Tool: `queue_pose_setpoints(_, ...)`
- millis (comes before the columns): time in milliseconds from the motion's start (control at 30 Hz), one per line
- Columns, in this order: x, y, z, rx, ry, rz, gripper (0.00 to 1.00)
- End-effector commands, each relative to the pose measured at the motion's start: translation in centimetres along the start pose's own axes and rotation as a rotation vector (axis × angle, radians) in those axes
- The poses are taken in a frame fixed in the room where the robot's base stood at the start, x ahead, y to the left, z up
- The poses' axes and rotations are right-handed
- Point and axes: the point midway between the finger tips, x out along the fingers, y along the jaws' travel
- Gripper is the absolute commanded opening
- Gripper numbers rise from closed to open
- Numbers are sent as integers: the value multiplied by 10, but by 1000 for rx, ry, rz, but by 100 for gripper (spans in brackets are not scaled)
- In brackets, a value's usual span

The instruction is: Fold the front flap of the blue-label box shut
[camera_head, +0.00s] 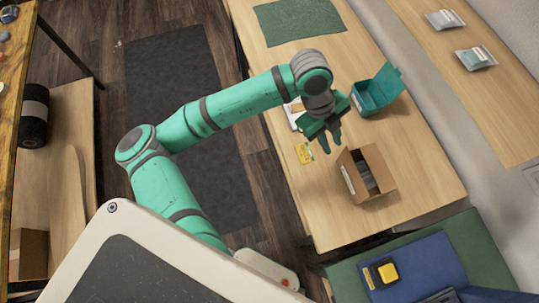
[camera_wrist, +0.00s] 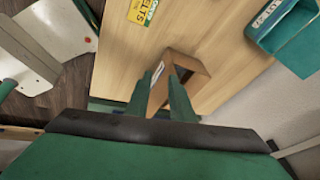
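A brown cardboard box (camera_head: 386,184) stands open-topped on the wooden table, with greyish contents inside and a pale label on its left side. I cannot tell the label's colour or pick out each flap. The box also shows in the wrist view (camera_wrist: 188,66), just beyond the fingertips and partly hidden by them. My gripper (camera_head: 332,147) hangs above the table, up and to the left of the box in the head view. Its two green fingers (camera_wrist: 161,76) are apart with nothing held between them.
A teal box (camera_head: 372,97) with its lid raised stands behind the cardboard box. A yellow card (camera_head: 305,153) lies to the left, and a green mat (camera_head: 297,22) lies at the table's far end. Bare tabletop surrounds the cardboard box. A blue case (camera_head: 425,268) sits in front of the table.

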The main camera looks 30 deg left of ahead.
Motion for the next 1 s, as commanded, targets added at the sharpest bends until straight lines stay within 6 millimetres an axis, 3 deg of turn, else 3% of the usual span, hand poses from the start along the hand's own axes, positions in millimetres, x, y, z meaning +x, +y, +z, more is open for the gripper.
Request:
queue_pose_setpoints(500,25,45,70,-289,-95,-158,21)
queue_pose_setpoints(1000,46,104,118,-528,-153,-314,21)
